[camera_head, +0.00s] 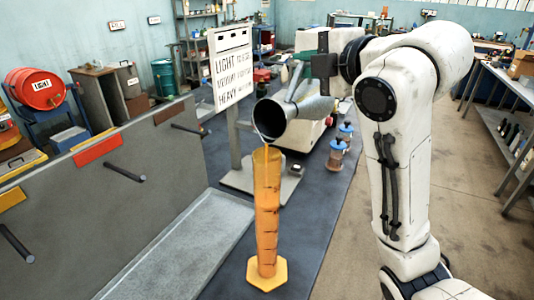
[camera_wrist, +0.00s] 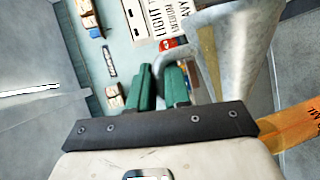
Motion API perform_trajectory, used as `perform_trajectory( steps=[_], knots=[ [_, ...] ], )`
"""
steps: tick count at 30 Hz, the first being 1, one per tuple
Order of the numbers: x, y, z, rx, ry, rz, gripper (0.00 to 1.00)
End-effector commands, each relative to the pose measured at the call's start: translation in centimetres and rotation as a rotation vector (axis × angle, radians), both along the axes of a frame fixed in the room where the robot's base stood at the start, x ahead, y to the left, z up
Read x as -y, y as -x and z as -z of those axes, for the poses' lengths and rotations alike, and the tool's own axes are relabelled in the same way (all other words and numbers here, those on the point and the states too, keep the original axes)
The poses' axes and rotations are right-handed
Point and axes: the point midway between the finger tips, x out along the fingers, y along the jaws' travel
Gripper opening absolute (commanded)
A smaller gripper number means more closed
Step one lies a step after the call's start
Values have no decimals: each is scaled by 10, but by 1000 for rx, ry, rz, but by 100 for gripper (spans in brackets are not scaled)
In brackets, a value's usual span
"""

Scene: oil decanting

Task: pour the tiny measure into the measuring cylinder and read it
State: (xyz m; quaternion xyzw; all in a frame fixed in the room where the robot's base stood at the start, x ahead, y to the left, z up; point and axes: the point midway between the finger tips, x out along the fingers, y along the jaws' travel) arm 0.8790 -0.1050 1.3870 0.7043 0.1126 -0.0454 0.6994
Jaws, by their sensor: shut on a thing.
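A grey metal measure (camera_head: 292,112) is tipped over, its open mouth facing down and toward me. A thin amber stream runs from its lip into the top of the measuring cylinder (camera_head: 267,215). The cylinder stands upright on a yellow-orange hexagonal foot and looks amber, with dark marks; its liquid level cannot be told. My gripper (camera_head: 300,74) is shut on the measure's handle, above and behind the cylinder. In the wrist view, my green fingers (camera_wrist: 163,88) close at the handle, the measure's metal side (camera_wrist: 243,55) is at right, and the cylinder (camera_wrist: 296,125) is at lower right.
A white board (camera_head: 231,66) reading LIGHT, MEDIUM and HEAVY stands behind. Small jars (camera_head: 337,152) stand to the right of the measure. A grey panel with dark pegs (camera_head: 125,171) and a shallow tray (camera_head: 185,245) lie left. A red drum (camera_head: 39,89) sits far left.

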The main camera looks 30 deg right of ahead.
Motion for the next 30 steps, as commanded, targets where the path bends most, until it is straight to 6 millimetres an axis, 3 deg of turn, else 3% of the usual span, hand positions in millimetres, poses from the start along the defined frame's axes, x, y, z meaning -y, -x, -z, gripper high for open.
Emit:
perform_trajectory(
  steps=[30],
  knots=[
    [-4, 2, -6, 21, 38, -1, 0]
  ],
)
